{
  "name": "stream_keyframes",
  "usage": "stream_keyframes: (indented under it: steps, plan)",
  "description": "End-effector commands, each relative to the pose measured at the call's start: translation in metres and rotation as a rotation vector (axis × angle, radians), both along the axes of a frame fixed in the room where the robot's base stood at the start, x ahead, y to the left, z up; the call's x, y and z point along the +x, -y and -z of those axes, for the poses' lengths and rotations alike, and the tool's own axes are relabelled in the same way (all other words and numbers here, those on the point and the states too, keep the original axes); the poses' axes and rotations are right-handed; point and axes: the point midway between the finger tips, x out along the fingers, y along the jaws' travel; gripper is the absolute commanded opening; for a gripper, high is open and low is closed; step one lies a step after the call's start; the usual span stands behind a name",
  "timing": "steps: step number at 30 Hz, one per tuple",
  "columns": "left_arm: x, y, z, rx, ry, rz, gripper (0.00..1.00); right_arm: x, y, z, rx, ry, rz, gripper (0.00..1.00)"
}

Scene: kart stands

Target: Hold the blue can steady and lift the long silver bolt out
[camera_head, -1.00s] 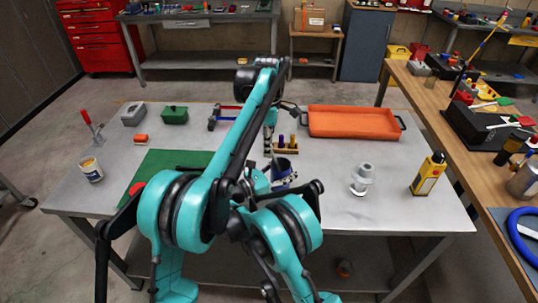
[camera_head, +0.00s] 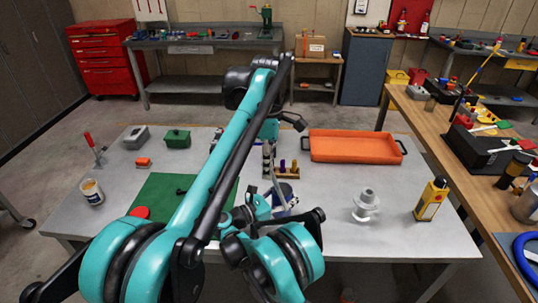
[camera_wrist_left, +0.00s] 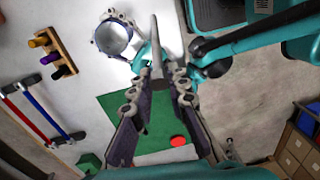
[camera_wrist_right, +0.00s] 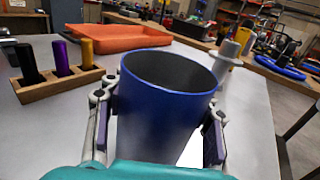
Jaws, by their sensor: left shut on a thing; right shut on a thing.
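The blue can (camera_wrist_right: 165,122) stands open-topped and upright on the grey table, and its open top shows empty in the right wrist view. It also shows in the head view (camera_head: 287,197) and the left wrist view (camera_wrist_left: 112,38). My right gripper (camera_wrist_right: 158,108) is shut around the can, one finger on each side. My left gripper (camera_wrist_left: 158,88) is shut on the long silver bolt (camera_wrist_left: 156,62). The bolt's shaft points away from the gripper and appears beside the can's mouth, outside it. My left arm hides much of the left gripper in the head view.
A wooden block (camera_wrist_right: 62,84) with black, purple and yellow pegs stands close beside the can. An orange tray (camera_head: 352,147) lies behind it. A grey stepped part (camera_head: 365,204) and a yellow bottle (camera_head: 431,200) stand to the right. A green mat (camera_head: 163,190) lies left.

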Motion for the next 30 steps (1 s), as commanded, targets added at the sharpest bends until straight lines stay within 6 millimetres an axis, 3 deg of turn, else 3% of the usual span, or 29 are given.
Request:
stream_keyframes:
  steps: [6, 12, 18, 26, 27, 30]
  plan:
    - [-0.056, 0.000, 0.000, 0.000, 0.000, 0.002, 0.00, 0.000, 0.000, 0.000, 0.001, -0.001, 0.000, 0.16]
    - [-0.087, 0.000, 0.000, 0.000, 0.000, 0.002, 0.00, 0.000, 0.000, 0.000, 0.000, 0.000, 0.000, 0.15]
    - [-0.100, 0.000, 0.000, 0.000, 0.000, 0.001, 0.00, 0.000, 0.000, 0.000, 0.000, 0.000, 0.000, 0.15]
    - [-0.101, 0.000, 0.000, 0.000, 0.000, 0.001, 0.00, 0.000, 0.000, 0.000, 0.000, 0.000, 0.000, 0.15]
    - [-0.101, 0.000, 0.000, 0.000, 0.000, 0.001, 0.00, 0.000, 0.000, 0.000, 0.000, 0.000, 0.000, 0.50]
    - [-0.101, 0.000, 0.000, 0.000, 0.000, 0.001, 0.00, 0.000, 0.000, 0.000, 0.000, 0.000, 0.000, 0.76]
